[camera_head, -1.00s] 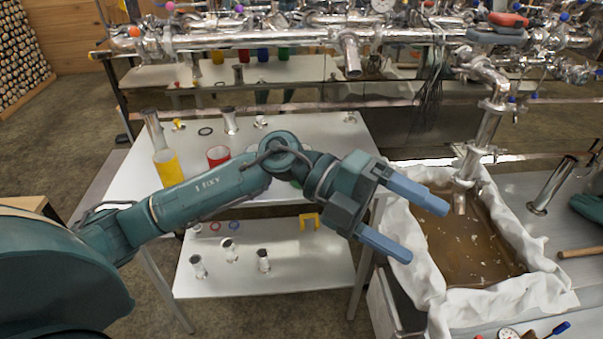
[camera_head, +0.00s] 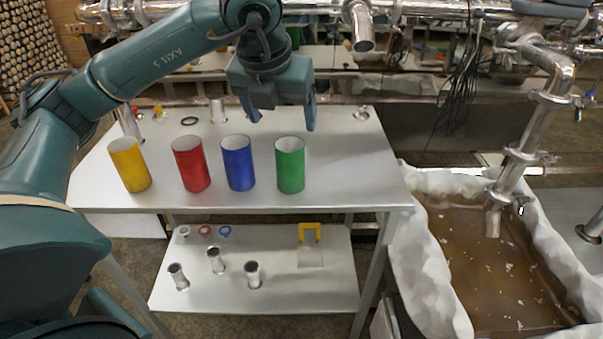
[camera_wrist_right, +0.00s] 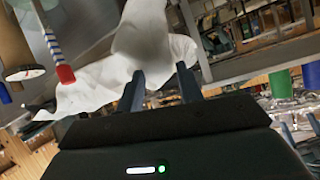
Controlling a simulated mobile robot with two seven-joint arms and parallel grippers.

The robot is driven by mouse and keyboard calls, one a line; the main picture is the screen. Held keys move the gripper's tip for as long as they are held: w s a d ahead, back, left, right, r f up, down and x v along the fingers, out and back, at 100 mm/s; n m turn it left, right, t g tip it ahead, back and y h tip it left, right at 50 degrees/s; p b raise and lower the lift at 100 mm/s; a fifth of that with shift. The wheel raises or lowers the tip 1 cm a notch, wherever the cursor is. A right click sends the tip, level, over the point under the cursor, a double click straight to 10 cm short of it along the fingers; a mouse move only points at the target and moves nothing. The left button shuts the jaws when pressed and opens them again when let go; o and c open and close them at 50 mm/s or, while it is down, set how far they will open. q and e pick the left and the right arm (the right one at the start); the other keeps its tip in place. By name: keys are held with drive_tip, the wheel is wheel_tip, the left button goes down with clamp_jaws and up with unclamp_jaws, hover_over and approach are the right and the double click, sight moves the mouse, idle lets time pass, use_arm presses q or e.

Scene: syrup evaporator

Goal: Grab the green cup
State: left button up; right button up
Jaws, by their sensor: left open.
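The green cup (camera_head: 290,168) stands upright on the table's upper top (camera_head: 345,180), at the right end of a row of cups. My left gripper (camera_head: 281,110) is open and empty, pointing down. In the head view its fingertips show above and behind the green cup, apart from it. My right gripper (camera_wrist_right: 162,88) shows only in the right wrist view, with its two fingers apart and nothing between them.
A blue cup (camera_head: 238,164) stands close left of the green one, then a red cup (camera_head: 191,165) and a yellow cup (camera_head: 130,166). A cloth-lined basin (camera_head: 480,260) of brown liquid is at the right.

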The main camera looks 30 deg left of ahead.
sight(291, 155)
use_arm(q)
drive_tip(key=x, duration=1.3)
drive_tip(key=shift+w+a+f, duration=0.1)
drive_tip(key=shift+w+a, duration=0.3)
drive_tip(key=shift+w+f, duration=0.15)
drive_tip(key=shift+f, duration=0.15)
use_arm(e)
drive_tip(key=shift+w+a+f, duration=0.1)
drive_tip(key=shift+w+a, duration=0.05)
drive_tip(key=shift+w, duration=0.15)
